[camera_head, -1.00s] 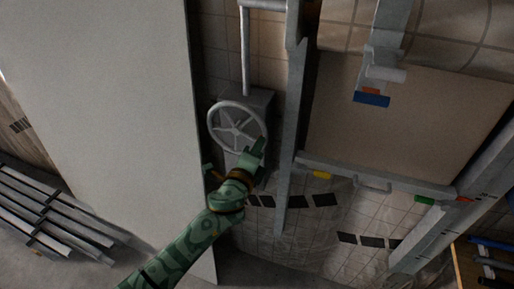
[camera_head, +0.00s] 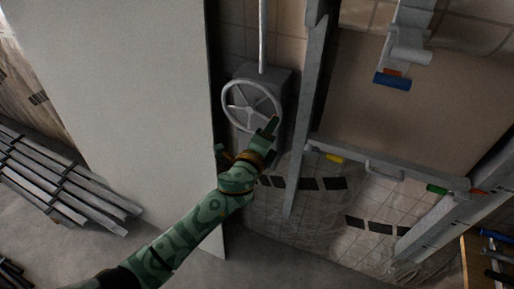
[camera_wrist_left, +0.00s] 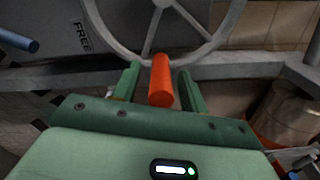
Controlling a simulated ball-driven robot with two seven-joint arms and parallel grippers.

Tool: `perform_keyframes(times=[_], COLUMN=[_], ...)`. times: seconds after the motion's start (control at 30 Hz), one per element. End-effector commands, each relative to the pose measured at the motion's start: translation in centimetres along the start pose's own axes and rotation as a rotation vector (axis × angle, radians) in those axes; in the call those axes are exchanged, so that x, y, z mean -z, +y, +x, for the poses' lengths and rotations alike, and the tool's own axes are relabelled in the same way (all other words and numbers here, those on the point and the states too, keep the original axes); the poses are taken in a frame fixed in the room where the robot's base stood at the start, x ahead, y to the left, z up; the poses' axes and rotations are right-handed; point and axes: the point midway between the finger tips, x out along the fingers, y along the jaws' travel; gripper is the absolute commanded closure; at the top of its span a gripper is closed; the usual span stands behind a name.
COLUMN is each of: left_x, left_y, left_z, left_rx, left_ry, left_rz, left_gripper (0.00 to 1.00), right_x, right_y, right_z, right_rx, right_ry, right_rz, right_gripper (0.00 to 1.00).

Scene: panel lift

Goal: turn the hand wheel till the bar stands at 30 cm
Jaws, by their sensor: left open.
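The grey hand wheel (camera_head: 248,108) sits on a grey box on the lift's column; its rim and spokes also show in the left wrist view (camera_wrist_left: 156,4). My left gripper (camera_head: 268,128) is at the wheel's lower right rim. In the left wrist view, the open green fingers (camera_wrist_left: 159,75) stand on either side of the wheel's orange handle (camera_wrist_left: 161,82), with a gap on each side. The grey bar (camera_head: 350,151) crosses below the beige panel and looks tilted in the picture. I see no readable height scale. My right gripper is out of view.
A large pale board (camera_head: 130,90) stands close left of the wheel. A grey upright (camera_head: 305,110) stands just right of it. Metal profiles (camera_head: 65,185) lie on the floor at left. A blue-ended roller (camera_head: 392,82) is at the upper right.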

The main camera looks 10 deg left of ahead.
Motion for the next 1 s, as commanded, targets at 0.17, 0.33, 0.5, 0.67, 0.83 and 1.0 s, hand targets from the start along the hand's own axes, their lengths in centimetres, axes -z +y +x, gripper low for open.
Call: perform_keyframes(times=[0.17,0.33,0.5,0.67,0.83,1.0], left_x=[0.0,0.1,0.0,0.0,0.0,-0.1], left_y=[0.1,0.2,0.2,0.2,0.0,0.0], left_z=[-4.3,-9.0,-12.7,-14.5,-15.0,-14.9], left_rx=[-0.002,-0.003,-0.003,-0.003,-0.001,-0.001], left_ry=[0.002,0.001,0.001,0.0,-0.001,-0.001], left_rz=[-0.001,0.0,0.002,0.002,0.002,0.003], left_gripper=[0.57,0.57,0.57,0.57,0.57,0.57], right_x=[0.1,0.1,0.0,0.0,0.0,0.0], right_y=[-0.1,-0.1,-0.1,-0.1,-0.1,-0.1], right_z=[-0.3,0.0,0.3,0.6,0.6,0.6], right_rx=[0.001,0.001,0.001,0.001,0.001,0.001], right_ry=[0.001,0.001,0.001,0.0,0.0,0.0], right_rz=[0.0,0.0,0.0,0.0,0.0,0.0], right_gripper=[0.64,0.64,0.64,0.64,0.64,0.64])
